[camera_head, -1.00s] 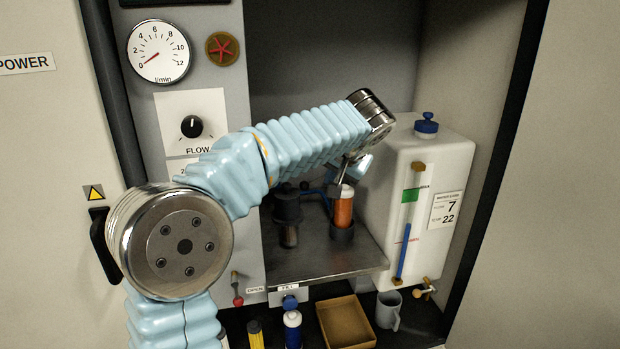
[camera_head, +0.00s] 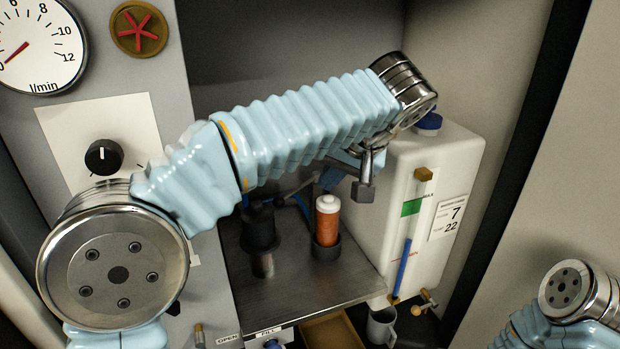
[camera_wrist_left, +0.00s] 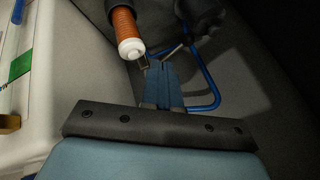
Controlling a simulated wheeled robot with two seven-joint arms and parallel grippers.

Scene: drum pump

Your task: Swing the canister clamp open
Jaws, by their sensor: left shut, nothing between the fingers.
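An orange canister with a white cap (camera_head: 327,229) stands upright in a dark round holder on the metal shelf (camera_head: 300,292). It also shows in the left wrist view (camera_wrist_left: 128,30). A blue bent rod (camera_wrist_left: 212,85), which looks like part of the clamp, runs beside my fingers in the wrist view. In the head view, blue parts (camera_head: 302,200) show behind the canister, partly hidden by my left arm. My left gripper (camera_head: 364,192) is shut and empty, up and right of the canister's cap. Its fingers lie together in the wrist view (camera_wrist_left: 161,64). My right gripper is out of view.
A dark cylinder (camera_head: 260,228) stands left of the canister. A white tank (camera_head: 400,185) stands close on the right, with a brass tap (camera_head: 427,300). A grey mug (camera_head: 381,326) and a tan tray (camera_head: 331,331) are below the shelf.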

